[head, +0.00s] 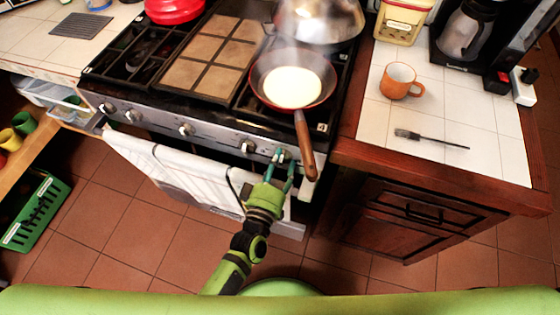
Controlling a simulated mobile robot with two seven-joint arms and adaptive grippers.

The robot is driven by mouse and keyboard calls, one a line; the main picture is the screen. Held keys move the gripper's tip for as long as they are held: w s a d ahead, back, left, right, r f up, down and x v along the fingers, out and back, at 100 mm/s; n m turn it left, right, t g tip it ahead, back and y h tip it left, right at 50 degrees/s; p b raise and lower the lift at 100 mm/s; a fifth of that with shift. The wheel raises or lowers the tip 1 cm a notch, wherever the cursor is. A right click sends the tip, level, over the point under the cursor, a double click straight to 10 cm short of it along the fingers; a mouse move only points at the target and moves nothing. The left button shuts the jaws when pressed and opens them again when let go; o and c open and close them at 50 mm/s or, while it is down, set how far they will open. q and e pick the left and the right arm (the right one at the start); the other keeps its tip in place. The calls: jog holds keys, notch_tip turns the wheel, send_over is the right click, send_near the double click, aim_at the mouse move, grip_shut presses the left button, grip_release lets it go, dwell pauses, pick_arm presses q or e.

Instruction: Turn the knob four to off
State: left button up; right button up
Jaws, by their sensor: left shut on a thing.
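The stove (215,133) has a row of knobs along its steel front panel. My left gripper (283,162) is at the right end of this panel, its teal fingers shut on the rightmost knob (283,153), which they partly hide. Another knob (247,146) is just to the left, clear of the fingers. More knobs (186,129) sit further left. I cannot read any marks on the knobs, so I cannot tell their numbers or settings. My right gripper is not in view.
A steaming pan (259,91) with pale food sits on the front right burner. Its wooden handle (306,150) hangs over the front edge, just right of my fingers. A white towel (160,168) hangs below the panel.

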pick_arm(q)
jog(key=shift+w+a+r, duration=0.1)
dwell(0.3)
jog(key=o, duration=1.1)
jog(key=shift+o, duration=0.2)
jog(key=shift+s, duration=0.45)
jog(key=v, duration=1.1)
jog(key=shift+a, duration=0.1)
